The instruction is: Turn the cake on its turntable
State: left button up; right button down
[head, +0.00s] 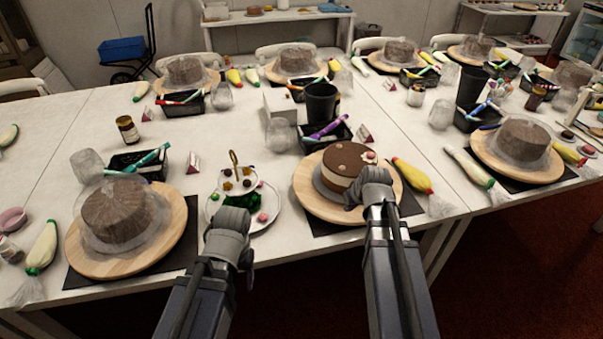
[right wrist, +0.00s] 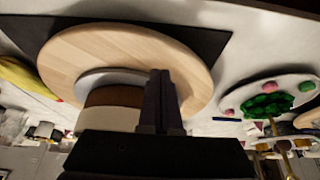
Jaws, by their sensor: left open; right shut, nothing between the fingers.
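A brown cake (head: 342,158) with a pale band and small decorations on top stands on a round wooden turntable (head: 313,204) at the middle right. A silver board (right wrist: 98,77) lies between cake and wood. My right gripper (head: 368,183) is at the near right side of the cake, over the turntable. In the right wrist view its fingers (right wrist: 161,100) are together and empty, beside the cake (right wrist: 108,100) and over the wood (right wrist: 130,48); I cannot tell whether they touch. My left gripper (head: 232,222) is open and empty at the near edge of a decorated plate.
A white plate (head: 268,203) with a green and gold piece stands left of the turntable. A covered cake (head: 122,212) on another turntable is further left. A yellow piping bag (head: 412,175) lies to the right. A black tray (head: 328,136) stands behind.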

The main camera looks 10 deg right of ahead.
jog(key=a, duration=0.3)
jog(key=shift+w+a, duration=0.1)
jog(key=w+a, duration=0.4)
jog(key=w, duration=0.1)
jog(key=w+a, duration=0.2)
jog(key=w, duration=0.1)
jog(key=shift+a, duration=0.1)
jog(key=shift+s, duration=0.1)
